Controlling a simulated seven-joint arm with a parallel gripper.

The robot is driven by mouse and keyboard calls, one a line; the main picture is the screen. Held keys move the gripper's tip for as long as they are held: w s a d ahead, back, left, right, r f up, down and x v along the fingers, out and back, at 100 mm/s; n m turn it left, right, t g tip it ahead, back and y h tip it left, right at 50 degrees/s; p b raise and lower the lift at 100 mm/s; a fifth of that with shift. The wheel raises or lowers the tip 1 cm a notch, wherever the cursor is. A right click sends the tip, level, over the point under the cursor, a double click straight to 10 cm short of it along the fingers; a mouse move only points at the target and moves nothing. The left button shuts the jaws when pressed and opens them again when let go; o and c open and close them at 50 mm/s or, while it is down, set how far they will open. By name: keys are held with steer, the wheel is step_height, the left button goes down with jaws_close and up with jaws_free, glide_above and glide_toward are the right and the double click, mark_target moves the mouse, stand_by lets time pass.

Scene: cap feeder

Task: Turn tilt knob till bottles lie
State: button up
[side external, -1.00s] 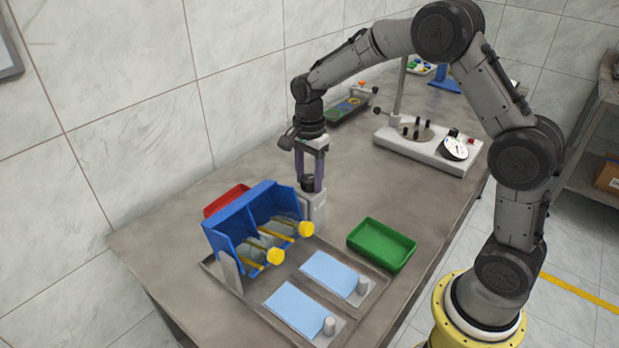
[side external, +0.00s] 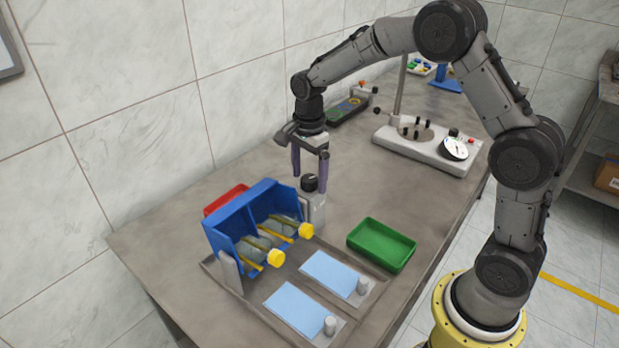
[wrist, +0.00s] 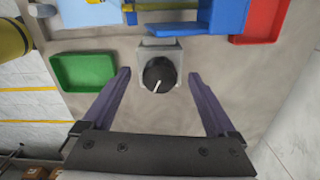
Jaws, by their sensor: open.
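The black tilt knob (side external: 309,183) sits on top of a grey post block (side external: 314,208), beside the blue cradle. In the wrist view the knob (wrist: 159,75) shows a white pointer line angled toward the gripper's palm. My gripper (side external: 309,185) is open, its two purple fingers on either side of the knob with gaps between. The blue cradle (side external: 228,232) holds two clear bottles with yellow caps (side external: 276,258) (side external: 306,230). Both bottles lean over with their caps toward the front right, sloping slightly down; I cannot tell the exact angle.
A tray (side external: 275,310) before the cradle holds two light blue pads (side external: 327,272) (side external: 293,309) with small grey cylinders. A green bin (side external: 381,246) stands right of the knob, a red bin (side external: 222,200) behind the cradle. A gauge stand (side external: 425,148) is farther back.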

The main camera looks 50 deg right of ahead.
mark_target(309, 178)
steer(key=shift+r, duration=3.2)
steer(key=shift+r, duration=0.15)
steer(key=s+a+r+n+t, duration=0.3)
steer(key=s+r+n+t, duration=0.1)
steer(key=s+r, duration=0.85)
steer(key=s+f+n, duration=0.2)
steer(key=s+n, duration=0.5)
steer(key=s+f+n+t, duration=0.1)
steer(key=s+f+n, duration=0.2)
steer(key=s+n, duration=0.4)
steer(key=shift+s+a+f+n+t, duration=0.25)
steer(key=shift+s+a+n+t, duration=0.1)
steer(key=shift+n, duration=0.35)
